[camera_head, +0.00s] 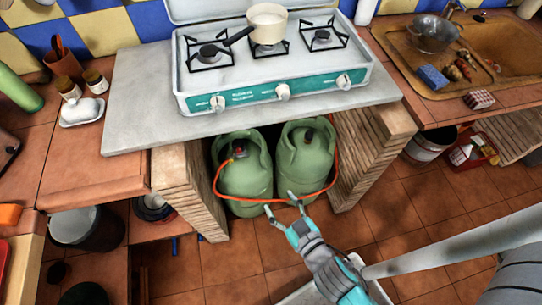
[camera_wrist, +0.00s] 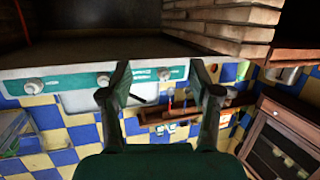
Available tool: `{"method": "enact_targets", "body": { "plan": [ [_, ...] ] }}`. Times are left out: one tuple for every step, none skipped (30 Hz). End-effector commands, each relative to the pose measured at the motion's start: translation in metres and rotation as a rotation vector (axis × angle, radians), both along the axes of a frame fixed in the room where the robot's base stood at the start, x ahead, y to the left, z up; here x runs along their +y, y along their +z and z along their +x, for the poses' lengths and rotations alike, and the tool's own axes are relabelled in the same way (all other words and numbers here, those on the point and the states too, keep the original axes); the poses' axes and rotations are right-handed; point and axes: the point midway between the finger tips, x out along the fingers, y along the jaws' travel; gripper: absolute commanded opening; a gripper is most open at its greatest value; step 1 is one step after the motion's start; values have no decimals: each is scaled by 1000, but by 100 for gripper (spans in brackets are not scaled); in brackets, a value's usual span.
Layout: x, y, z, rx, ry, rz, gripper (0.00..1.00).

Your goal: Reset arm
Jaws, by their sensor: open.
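My gripper (camera_head: 281,202) is open and empty in the head view, at the end of my arm low in the middle, in front of two green gas cylinders. In the wrist view its two fingers (camera_wrist: 160,82) stand apart with nothing between them. The arm reaches up from the lower right. Whether the fingertips touch the orange hose cannot be told.
The green cylinders (camera_head: 243,175) stand under the grey counter (camera_head: 135,105) between brick pillars. An orange hose (camera_head: 322,188) loops before them. A stove (camera_head: 250,97) with a pot (camera_head: 267,18) stands above. Tiled floor (camera_head: 385,225) is open to the right.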

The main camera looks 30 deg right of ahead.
Motion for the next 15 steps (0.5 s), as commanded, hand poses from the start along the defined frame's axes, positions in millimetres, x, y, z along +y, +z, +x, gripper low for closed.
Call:
{"method": "enact_targets", "body": {
  "plan": [
    [0, 0, 0, 0, 0, 0, 62],
    [0, 0, 0, 0, 0, 0, 62],
    [0, 0, 0, 0, 0, 0, 62],
    [0, 0, 0, 0, 0, 0, 62],
    [0, 0, 0, 0, 0, 0, 62],
    [0, 0, 0, 0, 0, 0, 62],
    [0, 0, -1, 1, 1, 0, 62],
    [0, 0, -3, 2, 2, 0, 62],
    [-1, -1, -7, 5, 3, 2, 62],
    [-1, -1, -12, 8, 6, 4, 62],
    [-1, 0, -17, 9, 9, 5, 62],
    [-2, 0, -27, 14, 12, 7, 62],
    [-2, 1, -35, 18, 16, 11, 62],
    [-2, 2, -44, 21, 21, 14, 62],
    [-3, 4, -56, 25, 26, 18, 62]
  ]
}}
